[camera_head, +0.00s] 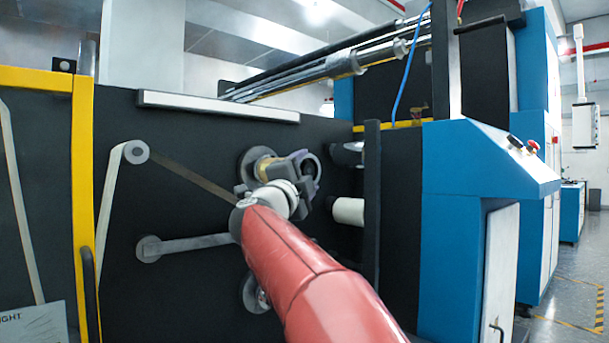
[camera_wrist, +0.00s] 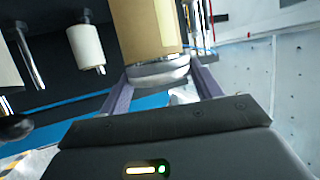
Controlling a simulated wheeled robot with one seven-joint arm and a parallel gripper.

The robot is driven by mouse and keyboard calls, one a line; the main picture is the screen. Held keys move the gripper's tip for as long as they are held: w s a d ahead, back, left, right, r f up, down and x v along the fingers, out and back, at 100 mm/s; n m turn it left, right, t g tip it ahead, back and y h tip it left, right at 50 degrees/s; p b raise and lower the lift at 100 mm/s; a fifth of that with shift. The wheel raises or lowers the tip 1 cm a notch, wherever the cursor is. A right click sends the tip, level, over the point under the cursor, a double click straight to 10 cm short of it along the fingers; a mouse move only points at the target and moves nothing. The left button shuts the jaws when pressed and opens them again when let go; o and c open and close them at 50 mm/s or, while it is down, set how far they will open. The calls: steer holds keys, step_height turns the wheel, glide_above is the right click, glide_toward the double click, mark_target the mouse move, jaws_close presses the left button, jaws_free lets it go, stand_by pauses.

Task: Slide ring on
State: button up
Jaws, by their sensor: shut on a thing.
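My gripper (camera_head: 292,172) is in front of the black machine panel in the head view. Its two fingers are shut on a grey metallic ring (camera_wrist: 158,73), one finger on each side in the wrist view. In the head view the ring (camera_head: 312,165) looks dark and round. A tan core (camera_wrist: 147,28) on a shaft rises right behind the ring in the wrist view. In the head view the core (camera_head: 267,168) sticks out from a round grey flange (camera_head: 248,163). The ring is at the core's end; whether it is around it or only against it I cannot tell.
A white roller (camera_head: 349,211) and a metal shaft (camera_head: 346,154) stick out to the right, beside a dark upright plate (camera_head: 372,200). A pale strip runs over a small roller (camera_head: 136,152) at left. A blue cabinet (camera_head: 470,160) stands on the right.

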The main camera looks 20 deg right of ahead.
steer(key=o, duration=1.4)
steer(key=s+a+f+n+t+y+b, duration=0.1)
steer(key=s+a+f+n+t+y, duration=0.1)
steer(key=s+a+n+t+y, duration=0.25)
steer(key=s+a+f+n+t+y+b, duration=0.1)
steer(key=a+f+n+t+y, duration=0.1)
steer(key=a+n+y, duration=0.4)
steer(key=s+a+f+n+g+y, duration=0.25)
steer(key=a+f+n+y, duration=0.2)
steer(key=f, duration=0.25)
steer(key=s+a+f+n+g+y, duration=0.2)
steer(key=s+a+f+n+y, duration=0.1)
steer(key=f+n, duration=0.4)
steer(key=s+d+f+n+g, duration=0.1)
steer(key=s+f+g, duration=0.2)
steer(key=s+f, duration=0.4)
steer(key=s+d+f+n+g+h, duration=0.1)
steer(key=s+f+g, duration=0.3)
steer(key=s+f, duration=0.3)
steer(key=s+d+f+n+g, duration=0.1)
steer(key=s+f+g, duration=0.3)
steer(key=f, duration=0.9)
steer(key=shift+s+d+n+h+p, duration=0.15)
steer(key=shift+s+d+n+p, duration=0.1)
steer(key=shift+s, duration=0.6)
steer(key=shift+s+d+n+h+p, duration=0.15)
steer(key=shift+s+d, duration=0.05)
steer(key=shift+s, duration=0.6)
